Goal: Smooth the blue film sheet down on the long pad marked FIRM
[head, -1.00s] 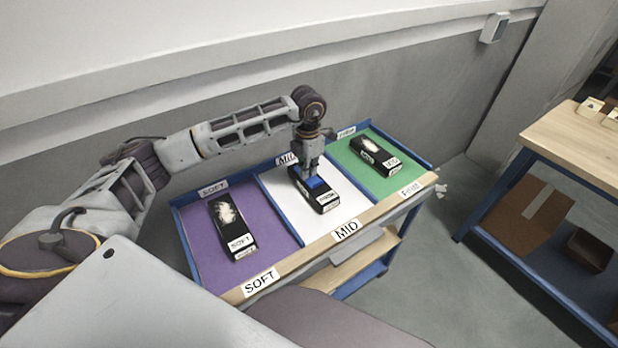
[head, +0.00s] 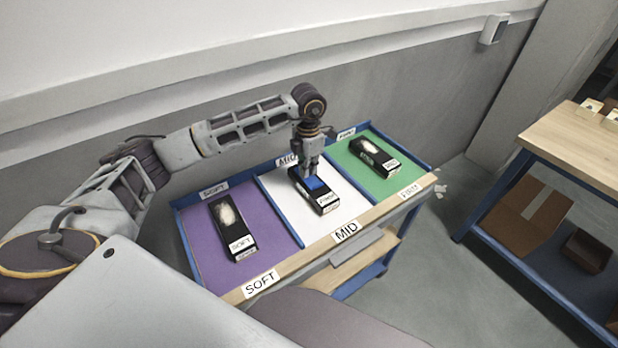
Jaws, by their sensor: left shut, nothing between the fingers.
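A long black pad (head: 327,200) lies in the white middle section of the cart; its small end label seems to read FIRM. The blue film sheet (head: 316,183) lies on top of this pad, on its middle part. My left gripper (head: 308,176) points down at the film's far-left edge, shut and empty. The fingertips are at or just above the pad; I cannot tell whether they touch. The gripper hides part of the pad and maybe some film. My right gripper is out of view.
A pad labelled SOFT (head: 232,228) lies on the purple section (head: 200,262), and another black pad (head: 374,158) on the green section (head: 405,178). Blue dividers and a wooden front rail (head: 305,262) bound the sections. A wooden-topped bench (head: 568,135) stands at the right.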

